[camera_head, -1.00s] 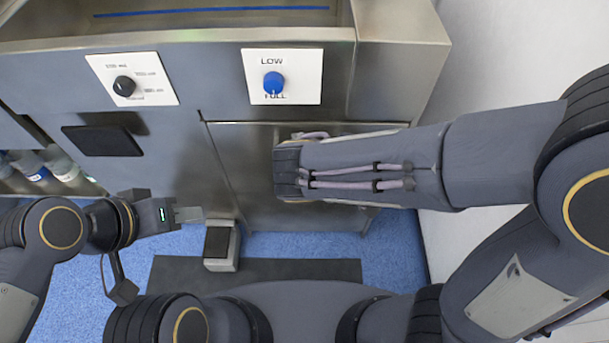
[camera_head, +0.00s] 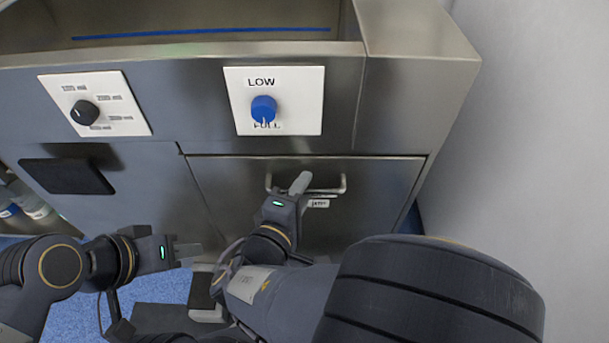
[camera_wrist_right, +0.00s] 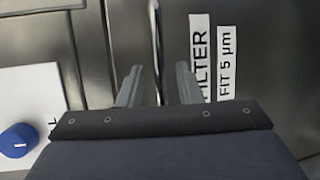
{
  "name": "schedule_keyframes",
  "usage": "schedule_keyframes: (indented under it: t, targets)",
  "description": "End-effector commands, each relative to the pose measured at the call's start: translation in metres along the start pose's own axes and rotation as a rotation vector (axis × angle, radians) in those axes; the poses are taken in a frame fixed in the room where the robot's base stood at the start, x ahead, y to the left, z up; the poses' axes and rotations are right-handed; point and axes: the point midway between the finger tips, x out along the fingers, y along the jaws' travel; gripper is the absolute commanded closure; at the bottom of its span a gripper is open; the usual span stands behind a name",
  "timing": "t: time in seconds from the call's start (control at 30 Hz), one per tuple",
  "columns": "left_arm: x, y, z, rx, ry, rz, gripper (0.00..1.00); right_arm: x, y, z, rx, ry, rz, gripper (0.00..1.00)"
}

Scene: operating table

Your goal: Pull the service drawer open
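The service drawer (camera_head: 370,205) is a steel front below the LOW/FULL panel, and it looks shut. Its bar handle (camera_head: 330,190) runs across the front near the top. My right gripper (camera_head: 300,183) is at the middle of this handle. In the right wrist view its two fingers (camera_wrist_right: 158,85) are apart, with the handle bar (camera_wrist_right: 155,45) running between them in the picture. I cannot tell whether they touch it. My left gripper (camera_head: 188,250) is left of and below the drawer, holding nothing visible; its finger gap is unclear.
A blue knob (camera_head: 263,108) on a white panel is above the drawer, and a black knob (camera_head: 84,112) is further left. A dark pad (camera_head: 66,176) is on the left panel. A white wall (camera_head: 530,150) bounds the right side. My right arm hides the floor below the drawer.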

Motion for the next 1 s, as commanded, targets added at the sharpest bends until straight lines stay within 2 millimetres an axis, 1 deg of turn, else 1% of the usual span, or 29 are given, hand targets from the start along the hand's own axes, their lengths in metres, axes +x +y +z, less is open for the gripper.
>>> schedule_keyframes:
  t: [0.27,0.37,0.5,0.53,0.87,1.0]
  targets:
    - [0.0003,-0.0002,0.0003,0.000,0.000,0.000,0.64,-0.0009,-0.0007,0.0022,0.000,0.002,0.001,0.68]
    - [0.0004,-0.0002,0.0004,0.000,0.000,0.000,0.64,-0.0009,-0.0007,0.0022,0.000,0.002,0.001,0.79]
    - [0.0004,-0.0002,0.0004,0.000,0.000,0.000,0.64,-0.0010,-0.0006,0.0022,0.000,0.002,0.001,0.97]
    - [0.0004,-0.0002,0.0004,0.000,0.000,0.000,0.64,-0.0010,-0.0005,0.0022,0.000,0.002,0.002,1.00]
    - [0.0002,-0.0001,0.0003,0.000,0.000,0.000,0.64,-0.0013,0.0007,0.0021,0.001,0.002,0.005,1.00]
    - [0.0001,-0.0001,0.0002,0.000,0.000,0.000,0.64,-0.0049,0.0004,0.0034,0.002,0.003,0.006,1.00]
